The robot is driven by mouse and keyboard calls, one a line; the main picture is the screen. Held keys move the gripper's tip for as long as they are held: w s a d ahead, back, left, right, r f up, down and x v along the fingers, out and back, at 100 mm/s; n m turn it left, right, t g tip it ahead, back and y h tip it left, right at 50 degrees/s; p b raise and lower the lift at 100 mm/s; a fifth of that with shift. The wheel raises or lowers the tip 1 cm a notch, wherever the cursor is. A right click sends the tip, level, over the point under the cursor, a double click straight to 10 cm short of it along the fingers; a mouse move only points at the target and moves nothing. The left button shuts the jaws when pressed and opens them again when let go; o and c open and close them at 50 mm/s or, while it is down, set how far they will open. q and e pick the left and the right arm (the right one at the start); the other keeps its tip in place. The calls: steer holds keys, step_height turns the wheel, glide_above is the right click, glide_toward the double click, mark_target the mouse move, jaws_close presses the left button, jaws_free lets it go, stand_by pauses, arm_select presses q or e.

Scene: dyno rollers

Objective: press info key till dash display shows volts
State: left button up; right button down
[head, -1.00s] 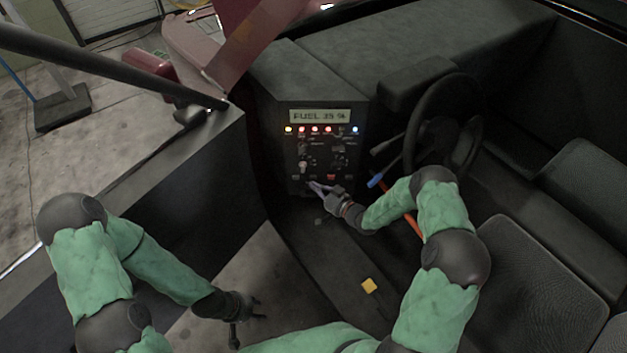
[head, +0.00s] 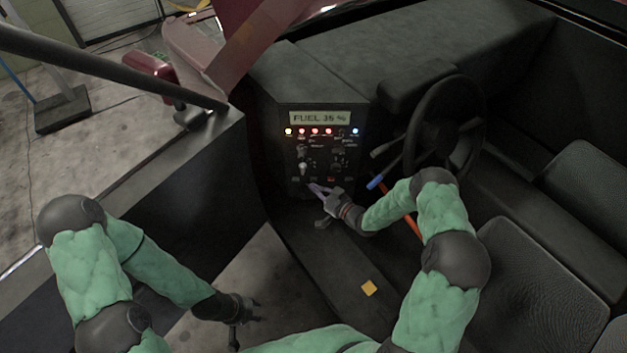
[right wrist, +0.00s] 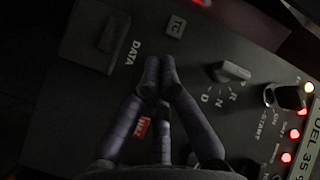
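The dash display (head: 320,118) reads FUEL 35 % at the top of the dark control panel (head: 282,155). My right gripper (head: 311,185) is at the panel's bottom row of keys. In the right wrist view, its fingertips (right wrist: 160,62) are together over the panel, with nothing seen between them. They sit between a TC key (right wrist: 175,27) and a red key (right wrist: 141,128) and cover that part of the row. I see no key marked info; contact cannot be told. My left gripper (head: 243,318) is apart from the panel, low in the head view, its fingers spread and empty.
Indicator lamps (head: 314,131) glow under the display. A gear selector knob (right wrist: 231,72) and a black rotary switch (right wrist: 288,96) stick out of the panel. The steering wheel (head: 447,120) and a blue-tipped lever (head: 375,182) stand right of my right gripper.

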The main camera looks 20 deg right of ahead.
steer(key=shift+w, duration=0.1)
stand_by(0.4)
steer(key=shift+w+d+b, duration=0.1)
steer(key=shift+w+b, duration=0.2)
steer(key=shift+b, duration=0.1)
steer(key=shift+w+d+b, duration=0.1)
steer(key=shift+w+b, duration=0.2)
steer(key=shift+w, duration=0.05)
stand_by(0.6)
stand_by(0.3)
steer(key=shift+s, duration=0.75)
steer(key=shift+a, duration=0.2)
steer(key=s+p, duration=0.1)
steer(key=s, duration=0.1)
steer(key=s+a, duration=0.1)
steer(key=s, duration=0.2)
steer(key=shift+a+p, duration=0.15)
steer(key=shift+p, duration=0.25)
